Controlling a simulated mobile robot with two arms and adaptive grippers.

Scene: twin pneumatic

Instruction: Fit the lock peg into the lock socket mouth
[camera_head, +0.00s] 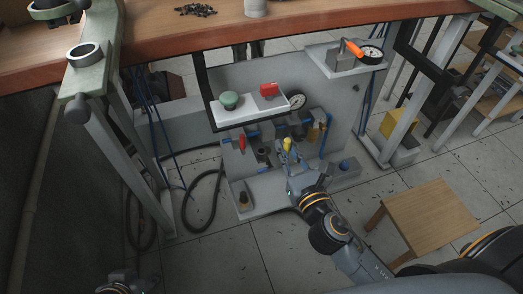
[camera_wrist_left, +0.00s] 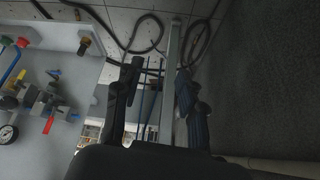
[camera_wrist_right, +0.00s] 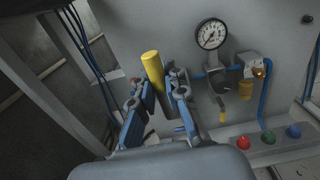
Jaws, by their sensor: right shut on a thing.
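A yellow cylinder (camera_wrist_right: 153,70), which I take to be the lock peg, sticks up between the blue-padded fingers of my right gripper (camera_wrist_right: 158,100). In the head view its yellow end (camera_head: 287,145) shows at the tip of my right gripper (camera_head: 291,163), in front of the grey panel. My right gripper is shut on it. My left gripper (camera_wrist_left: 160,92) is open and empty, its fingers wide apart, away from the panel. In the head view only part of my left arm shows at the bottom left. I cannot tell which fitting is the lock socket mouth.
The grey panel (camera_head: 262,87) carries a gauge (camera_wrist_right: 212,34), a red handle (camera_head: 242,142) and blue tubes. A brass-topped fitting (camera_wrist_left: 84,46) stands on its lower ledge. A white shelf (camera_head: 245,112) overhangs above. A wooden stool (camera_head: 428,218) stands at the right.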

